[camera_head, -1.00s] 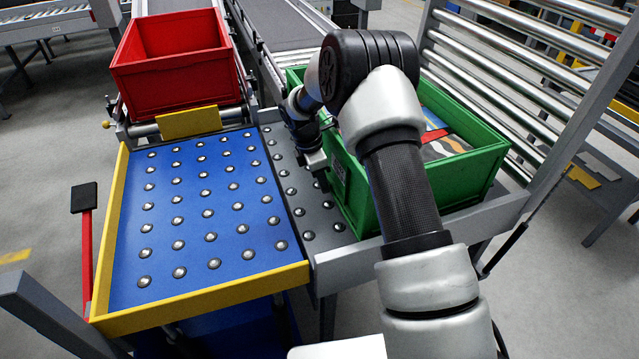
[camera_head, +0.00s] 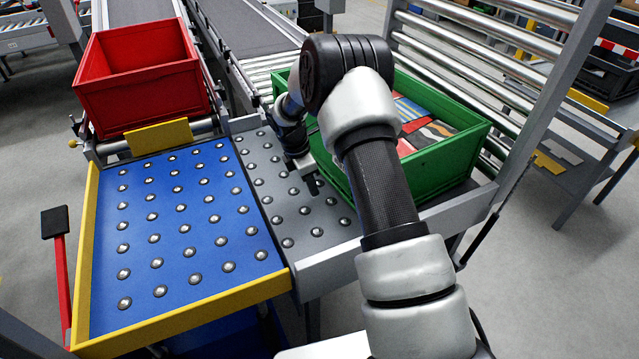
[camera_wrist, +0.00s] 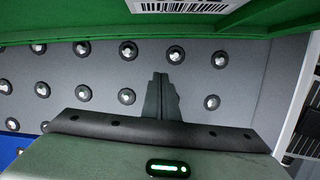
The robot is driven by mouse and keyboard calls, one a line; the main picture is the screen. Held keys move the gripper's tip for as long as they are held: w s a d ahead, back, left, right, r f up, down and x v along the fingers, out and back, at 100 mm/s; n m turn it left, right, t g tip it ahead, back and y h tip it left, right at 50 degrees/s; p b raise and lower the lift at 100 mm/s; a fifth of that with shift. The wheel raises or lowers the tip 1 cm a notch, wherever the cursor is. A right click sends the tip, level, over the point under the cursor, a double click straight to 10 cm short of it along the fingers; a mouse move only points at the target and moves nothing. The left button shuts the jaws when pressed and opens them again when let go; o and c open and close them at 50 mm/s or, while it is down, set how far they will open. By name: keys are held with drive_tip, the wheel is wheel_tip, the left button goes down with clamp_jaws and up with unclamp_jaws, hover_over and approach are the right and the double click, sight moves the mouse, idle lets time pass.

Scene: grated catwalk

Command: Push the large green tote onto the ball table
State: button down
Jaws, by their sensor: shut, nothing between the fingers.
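The large green tote (camera_head: 436,164) stands at the right end of the grey ball-studded surface (camera_head: 325,222), beside tilted rollers. Books or packages show inside it, and my arm hides part of it. A blue ball-studded surface (camera_head: 176,236) with a yellow rim adjoins the grey one on the left. My gripper (camera_head: 314,187) is shut and empty, low over the grey balls, beside the tote's left wall. In the wrist view my fingertips (camera_wrist: 159,76) point towards the tote's wall (camera_wrist: 90,22), which bears a barcode label; grey balls show between them. I cannot tell whether they touch.
A red tote (camera_head: 146,84) stands behind the blue surface, with a yellow plate (camera_head: 159,137) in front of it. A conveyor belt (camera_head: 240,40) runs back behind the grey surface. Tilted metal rollers (camera_head: 490,70) stand along the right. A red lever (camera_head: 61,265) stands at the left.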

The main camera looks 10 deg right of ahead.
drive_tip(key=p+v, duration=0.1)
drive_tip(key=v, duration=0.9)
drive_tip(key=shift+a, duration=0.4)
